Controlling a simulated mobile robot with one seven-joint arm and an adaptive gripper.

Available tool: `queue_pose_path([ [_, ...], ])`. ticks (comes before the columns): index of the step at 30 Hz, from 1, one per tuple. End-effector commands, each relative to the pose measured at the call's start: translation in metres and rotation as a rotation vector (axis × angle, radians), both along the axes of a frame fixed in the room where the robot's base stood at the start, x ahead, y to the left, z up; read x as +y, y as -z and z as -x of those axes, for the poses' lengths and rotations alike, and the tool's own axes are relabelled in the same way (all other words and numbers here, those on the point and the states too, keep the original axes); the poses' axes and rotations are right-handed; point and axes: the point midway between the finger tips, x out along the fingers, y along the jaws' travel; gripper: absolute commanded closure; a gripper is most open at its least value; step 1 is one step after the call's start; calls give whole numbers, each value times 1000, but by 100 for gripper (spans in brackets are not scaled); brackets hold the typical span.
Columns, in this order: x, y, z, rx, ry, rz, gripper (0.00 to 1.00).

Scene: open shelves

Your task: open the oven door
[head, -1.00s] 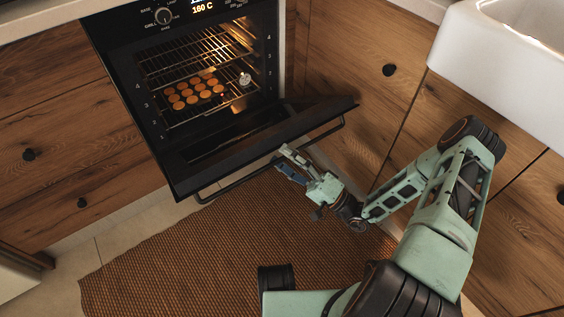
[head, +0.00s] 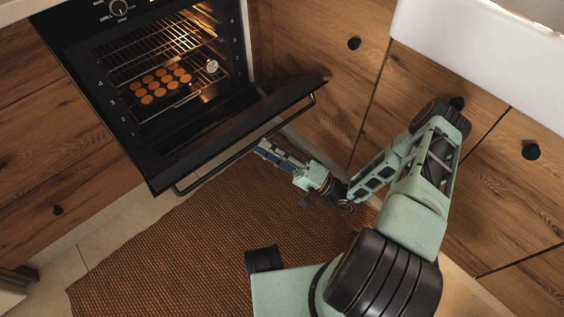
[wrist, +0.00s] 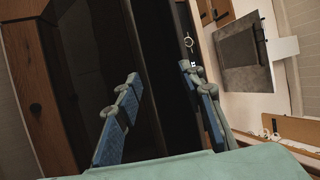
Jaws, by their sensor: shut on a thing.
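The oven door (head: 240,125) hangs partly open, tilted down and out from the lit black oven (head: 85,75). Its dark bar handle (head: 297,113) runs along the outer edge. My gripper (head: 260,147) is at the middle of the handle, with its blue-padded fingers shut on it. The grip itself is hard to make out. In the wrist view my gripper (wrist: 160,72) shows its two fingers with a dark gap between them, in front of the dark door. The stretch of handle between the fingers cannot be told from the black behind it.
A tray of round brown pieces (head: 158,92) sits on a rack inside the oven. Wooden cabinets with dark knobs (head: 354,43) flank the oven. A white sink (head: 470,50) is at the upper right. A brown woven rug (head: 190,245) covers the open floor below the door.

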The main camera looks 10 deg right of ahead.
Motion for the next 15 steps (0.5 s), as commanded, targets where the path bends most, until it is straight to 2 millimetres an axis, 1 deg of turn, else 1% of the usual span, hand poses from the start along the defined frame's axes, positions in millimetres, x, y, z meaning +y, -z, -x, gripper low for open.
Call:
queue_pose_path([
  [2, -4, 2, -1, -6, 5, -6, 73],
  [15, -20, 30, 2, -3, 6, -1, 73],
])
